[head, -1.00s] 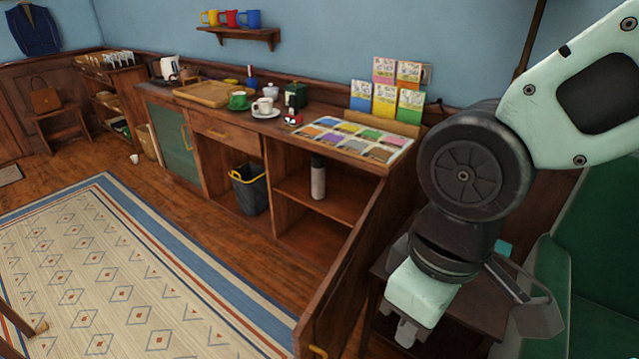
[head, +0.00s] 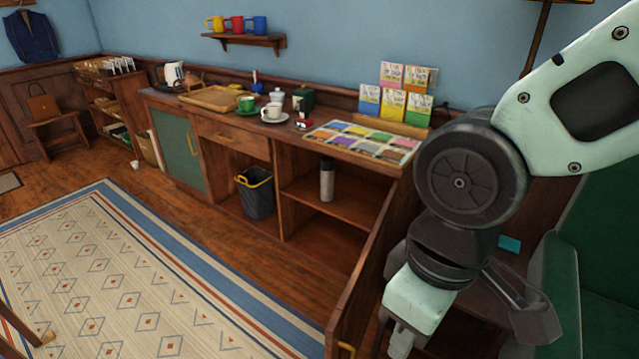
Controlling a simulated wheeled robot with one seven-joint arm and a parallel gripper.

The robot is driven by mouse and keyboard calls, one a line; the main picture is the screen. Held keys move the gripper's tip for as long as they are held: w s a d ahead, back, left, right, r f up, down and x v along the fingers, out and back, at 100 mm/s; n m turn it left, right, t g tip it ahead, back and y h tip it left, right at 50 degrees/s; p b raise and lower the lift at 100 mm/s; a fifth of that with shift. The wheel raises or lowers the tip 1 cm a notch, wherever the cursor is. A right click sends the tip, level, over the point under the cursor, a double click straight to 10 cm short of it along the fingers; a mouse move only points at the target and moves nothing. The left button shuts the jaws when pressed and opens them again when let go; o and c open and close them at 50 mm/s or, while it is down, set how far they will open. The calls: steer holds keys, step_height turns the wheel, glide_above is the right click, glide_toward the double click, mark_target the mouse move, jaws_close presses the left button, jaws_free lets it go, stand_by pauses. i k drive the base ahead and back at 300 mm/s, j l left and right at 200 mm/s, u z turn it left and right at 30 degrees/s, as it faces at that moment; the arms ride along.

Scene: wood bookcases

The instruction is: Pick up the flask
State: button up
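The flask (head: 327,180) is a slim grey cylinder with a dark top. It stands upright on the middle shelf of the open cabinet (head: 300,190), under the counter. My gripper (head: 465,335) hangs at the lower right, well to the right of the flask and nearer to me. Its two fingers are spread wide apart with nothing seen between them; the left finger is partly hidden by my wrist.
An open cabinet door (head: 372,262) stands out between the shelf and my gripper. A dark bin (head: 257,195) sits left of the flask. The counter holds a tray (head: 213,97), cups and tea packets (head: 395,97). A patterned rug (head: 130,290) covers open floor. A green seat (head: 600,250) is at right.

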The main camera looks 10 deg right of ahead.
mark_target(326, 162)
steer(key=j+z, duration=0.2)
steer(key=j, duration=0.5)
steer(key=j+z, duration=0.2)
steer(key=j, duration=0.55)
steer(key=k+j+z, duration=0.1)
steer(key=j+z, duration=0.15)
steer(key=j, duration=0.45)
steer(key=i+j+z, duration=0.3)
steer(key=j, duration=0.3)
steer(key=i+j+z, duration=0.3)
steer(key=j, duration=0.45)
steer(key=i+j+z, duration=0.3)
steer(key=j, duration=0.45)
steer(key=i+j+z, duration=0.15)
steer(key=j, duration=0.25)
steer(key=i+j, duration=0.15)
steer(key=j, duration=0.2)
steer(key=i+j+z, duration=0.15)
steer(key=j, duration=0.25)
steer(key=i+j, duration=0.1)
steer(key=j, duration=0.3)
steer(key=i+j+z, duration=0.15)
steer(key=j, duration=0.6)
steer(key=i+z, duration=0.05)
steer(key=i, duration=0.05)
